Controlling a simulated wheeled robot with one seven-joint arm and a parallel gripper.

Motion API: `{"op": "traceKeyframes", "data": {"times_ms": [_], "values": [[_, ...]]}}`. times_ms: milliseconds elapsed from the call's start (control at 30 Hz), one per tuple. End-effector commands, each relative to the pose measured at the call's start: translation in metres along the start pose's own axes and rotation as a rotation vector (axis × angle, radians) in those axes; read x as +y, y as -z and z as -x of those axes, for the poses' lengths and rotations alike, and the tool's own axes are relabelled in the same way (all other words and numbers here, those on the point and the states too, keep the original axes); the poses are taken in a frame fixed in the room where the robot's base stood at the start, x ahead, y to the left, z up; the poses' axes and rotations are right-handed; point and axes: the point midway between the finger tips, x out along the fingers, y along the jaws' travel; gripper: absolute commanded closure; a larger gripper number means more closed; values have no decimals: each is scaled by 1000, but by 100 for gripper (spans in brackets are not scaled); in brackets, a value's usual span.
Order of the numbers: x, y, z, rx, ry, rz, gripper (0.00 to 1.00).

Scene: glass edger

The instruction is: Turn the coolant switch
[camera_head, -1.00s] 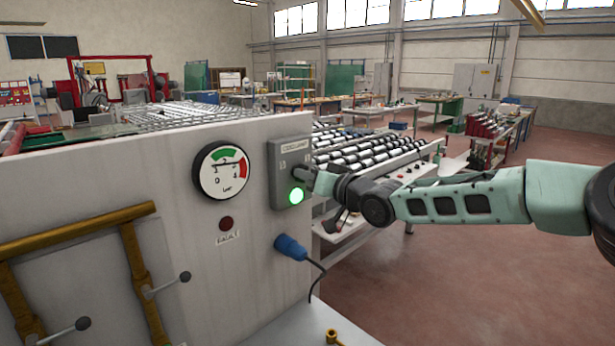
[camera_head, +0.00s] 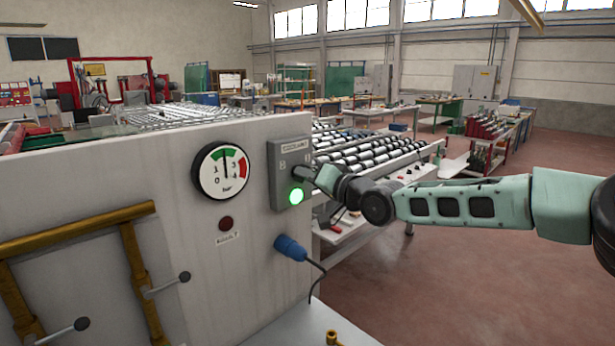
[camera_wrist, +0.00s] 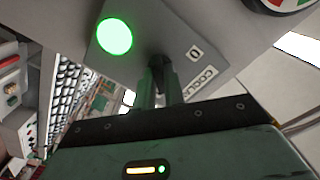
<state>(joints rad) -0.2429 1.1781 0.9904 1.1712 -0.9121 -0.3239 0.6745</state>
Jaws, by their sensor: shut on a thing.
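The coolant switch is on a grey box (camera_head: 280,180) fixed at the right end of the pale machine panel. The box carries a label reading like COOLANT and a lit green lamp (camera_head: 296,196). My gripper (camera_head: 305,174) reaches in from the right and is at the switch knob, which it largely hides in the head view. In the wrist view the fingers (camera_wrist: 160,82) are shut on the dark switch knob (camera_wrist: 157,61). The green lamp (camera_wrist: 114,36) and a "0" mark beside the knob show there too.
A round pressure gauge (camera_head: 221,171) and a dark red fault lamp (camera_head: 226,223) sit left of the box. A blue plug (camera_head: 290,247) with a cable sticks out below it. A roller table (camera_head: 375,155) stands behind. Open floor lies to the right.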

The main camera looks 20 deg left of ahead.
Motion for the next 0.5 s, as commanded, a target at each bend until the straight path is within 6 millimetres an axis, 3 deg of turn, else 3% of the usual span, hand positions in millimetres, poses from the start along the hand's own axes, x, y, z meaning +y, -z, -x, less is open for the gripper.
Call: {"op": "traceKeyframes", "data": {"times_ms": [133,167,200,233,500], "values": [[1,0,0,0,-1,-3,100],[1,0,0,0,-1,-3,81],[1,0,0,0,-1,-2,70],[1,0,0,0,-1,-2,67],[0,0,0,0,-1,-1,67]]}}
